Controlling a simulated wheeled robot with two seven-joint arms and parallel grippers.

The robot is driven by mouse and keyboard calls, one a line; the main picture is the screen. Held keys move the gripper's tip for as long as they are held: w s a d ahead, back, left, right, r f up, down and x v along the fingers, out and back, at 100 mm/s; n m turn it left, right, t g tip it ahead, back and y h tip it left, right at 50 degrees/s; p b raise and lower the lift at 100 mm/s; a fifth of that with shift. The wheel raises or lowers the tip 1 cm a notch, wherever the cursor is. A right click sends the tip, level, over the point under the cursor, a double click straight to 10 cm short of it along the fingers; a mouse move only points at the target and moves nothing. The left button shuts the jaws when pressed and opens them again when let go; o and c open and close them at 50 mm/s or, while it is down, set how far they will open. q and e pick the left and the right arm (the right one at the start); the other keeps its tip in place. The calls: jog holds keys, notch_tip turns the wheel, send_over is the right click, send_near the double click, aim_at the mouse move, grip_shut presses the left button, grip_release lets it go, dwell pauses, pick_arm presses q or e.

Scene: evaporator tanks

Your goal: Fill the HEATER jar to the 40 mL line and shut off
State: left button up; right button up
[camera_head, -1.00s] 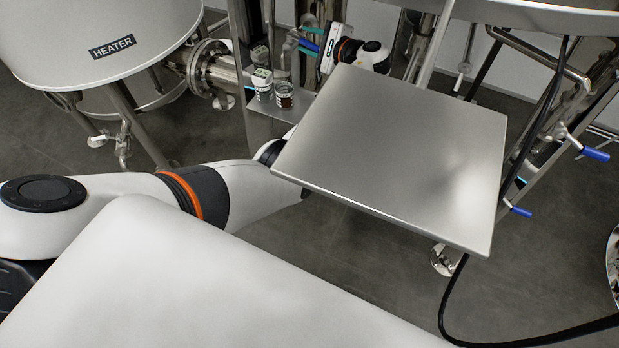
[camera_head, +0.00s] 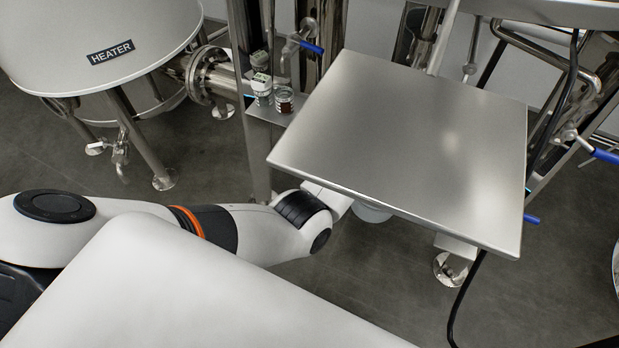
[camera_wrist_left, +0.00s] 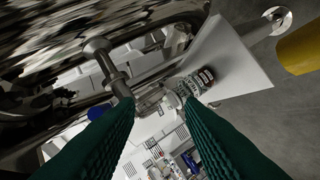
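The HEATER tank (camera_head: 112,52) stands at the left in the head view. Beside it, a tap with a blue handle (camera_head: 311,47) has its spout (camera_head: 284,62) above an open clear jar (camera_head: 284,100). The jar has dark reddish-brown contents; its level against the marks is too small to read. A second, white-labelled jar (camera_head: 261,87) stands just left of it. Both stand on a small metal shelf (camera_head: 266,114). My left gripper (camera_wrist_left: 158,105) shows two green fingers, open and apart, with the jars seen beyond them. The metal plate hides it in the head view. My right gripper is out of view.
A large flat metal plate (camera_head: 410,145) covers the middle of the head view, above my left forearm. Steel pipes and more blue handles (camera_head: 606,156) stand at the right. A black cable (camera_head: 462,300) hangs to the floor. A yellow object (camera_wrist_left: 299,50) shows in the wrist view.

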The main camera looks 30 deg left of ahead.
pick_arm(q)
jog(key=s+f+h, duration=0.3)
jog(key=s+f, duration=0.3)
jog(key=f, duration=0.6)
jog(key=s+f+h, duration=0.3)
jog(key=s+f, duration=0.3)
jog(key=f, duration=0.6)
jog(key=shift+a+n+p, duration=0.2)
jog(key=shift+n+p, duration=0.2)
jog(key=shift+p, duration=0.05)
